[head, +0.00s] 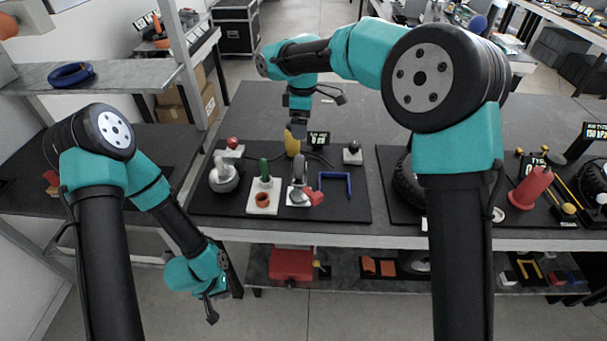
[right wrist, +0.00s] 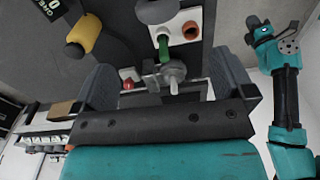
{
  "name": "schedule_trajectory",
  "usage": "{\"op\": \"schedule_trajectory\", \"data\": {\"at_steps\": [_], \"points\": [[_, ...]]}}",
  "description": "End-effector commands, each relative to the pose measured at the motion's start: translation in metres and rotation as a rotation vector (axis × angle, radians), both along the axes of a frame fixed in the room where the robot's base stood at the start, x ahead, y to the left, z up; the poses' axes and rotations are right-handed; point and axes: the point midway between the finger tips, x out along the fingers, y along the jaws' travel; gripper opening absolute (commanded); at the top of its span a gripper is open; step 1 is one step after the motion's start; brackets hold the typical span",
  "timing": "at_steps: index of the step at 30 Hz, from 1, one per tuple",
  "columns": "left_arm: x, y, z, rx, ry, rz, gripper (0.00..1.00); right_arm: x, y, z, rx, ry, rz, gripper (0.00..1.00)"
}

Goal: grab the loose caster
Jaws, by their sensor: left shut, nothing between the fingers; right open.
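The loose caster (head: 224,180), a grey wheel with a pale bracket, lies at the left of the dark mat, apart from the white plates. In the right wrist view the caster (right wrist: 174,74) appears in the gap between my fingers, beyond them and untouched. My right gripper (head: 298,130) is open and empty. It hangs above the back of the mat, by the yellow handle and to the right of the caster. My left gripper (head: 210,312) is shut and empty, low in front of the bench edge, well away from the caster.
The bench behind is clear.

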Motion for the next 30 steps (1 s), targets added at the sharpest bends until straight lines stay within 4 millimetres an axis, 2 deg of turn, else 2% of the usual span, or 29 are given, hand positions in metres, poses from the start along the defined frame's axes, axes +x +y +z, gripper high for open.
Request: {"op": "schedule_trajectory", "data": {"at_steps": [3,12,16,20,30], "points": [[0.000,0.000,0.000,0.000,0.000,0.000,0.00,0.001,0.012,0.009,-0.029,-0.017,0.043,1.00],[0.000,0.000,0.000,0.000,0.000,0.000,0.00,0.001,0.012,0.010,-0.030,-0.018,0.044,1.00],[0.000,0.000,0.000,0.000,0.000,0.000,0.00,0.001,0.011,0.004,-0.031,-0.016,0.044,1.00],[0.000,0.000,0.000,0.000,0.000,0.000,0.00,0.001,0.011,-0.012,-0.030,-0.015,0.042,1.00],[0.000,0.000,0.000,0.000,0.000,0.000,0.00,0.001,0.011,-0.070,-0.030,-0.014,0.043,1.00]]}}
